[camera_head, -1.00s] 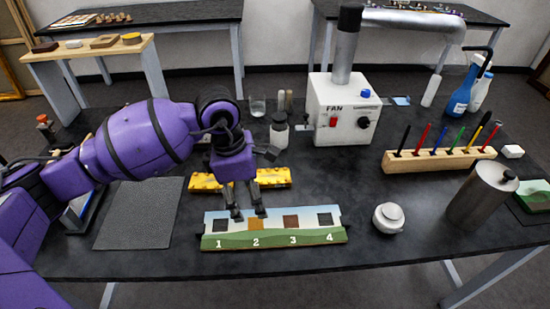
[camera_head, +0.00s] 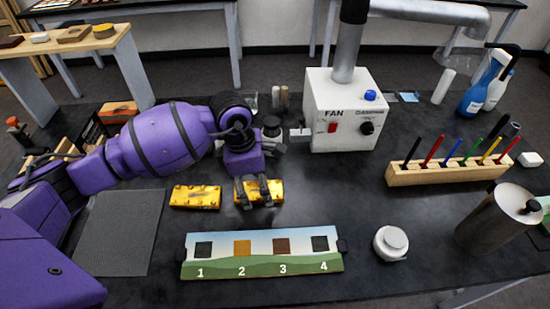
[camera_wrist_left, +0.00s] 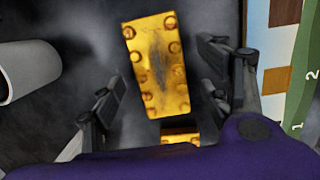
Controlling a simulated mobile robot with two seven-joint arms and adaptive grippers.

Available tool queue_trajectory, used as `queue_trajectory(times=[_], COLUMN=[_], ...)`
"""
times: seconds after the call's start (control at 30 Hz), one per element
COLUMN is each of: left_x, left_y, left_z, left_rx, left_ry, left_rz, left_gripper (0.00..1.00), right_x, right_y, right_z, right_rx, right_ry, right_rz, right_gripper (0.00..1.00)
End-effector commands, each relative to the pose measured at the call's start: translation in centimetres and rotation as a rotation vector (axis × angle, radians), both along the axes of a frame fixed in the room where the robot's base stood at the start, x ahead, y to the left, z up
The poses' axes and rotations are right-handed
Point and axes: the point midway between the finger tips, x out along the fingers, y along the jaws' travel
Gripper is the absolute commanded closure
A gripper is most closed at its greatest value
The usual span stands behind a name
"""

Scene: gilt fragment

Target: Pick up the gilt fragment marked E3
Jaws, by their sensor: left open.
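Two yellow gilt fragments with studded edges lie on the dark bench in the head view. The left-hand fragment (camera_head: 195,197) is uncovered; the right-hand fragment (camera_head: 274,188) is partly hidden by my left gripper (camera_head: 256,203). The gripper is open, its fingers pointing down over that right-hand fragment. In the left wrist view, one fragment (camera_wrist_left: 155,68) lies between the spread fingers of the gripper (camera_wrist_left: 160,76), with gaps on both sides. A second gilt piece (camera_wrist_left: 180,138) shows below it, partly cut off by my wrist. I cannot read an E3 mark on either.
A numbered panel (camera_head: 262,265) with several coloured squares lies in front of the fragments. A grey mat (camera_head: 120,232) is at left. A white fan box (camera_head: 345,108) stands behind, and a round white jar (camera_head: 390,243) sits at right.

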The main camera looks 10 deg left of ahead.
Motion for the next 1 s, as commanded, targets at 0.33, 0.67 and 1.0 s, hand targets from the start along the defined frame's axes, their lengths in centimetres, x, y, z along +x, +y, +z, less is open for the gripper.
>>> queue_trajectory(times=[0.33,0.67,1.0], left_x=[0.02,0.03,0.08], left_y=[-0.16,-0.16,-0.16], left_z=[-1.43,-1.38,-1.26], left_rx=[0.001,0.001,0.0], left_ry=[0.001,0.0,-0.001], left_rz=[0.0,0.0,0.0], left_gripper=[0.3,0.7,0.82], right_x=[0.79,0.75,0.49], right_y=[0.23,0.19,0.11], right_z=[0.37,0.41,0.34], right_rx=[0.003,0.004,0.003], right_ry=[-0.014,-0.014,-0.01], right_rz=[0.004,-0.004,-0.006], right_gripper=[0.6,0.6,0.6])
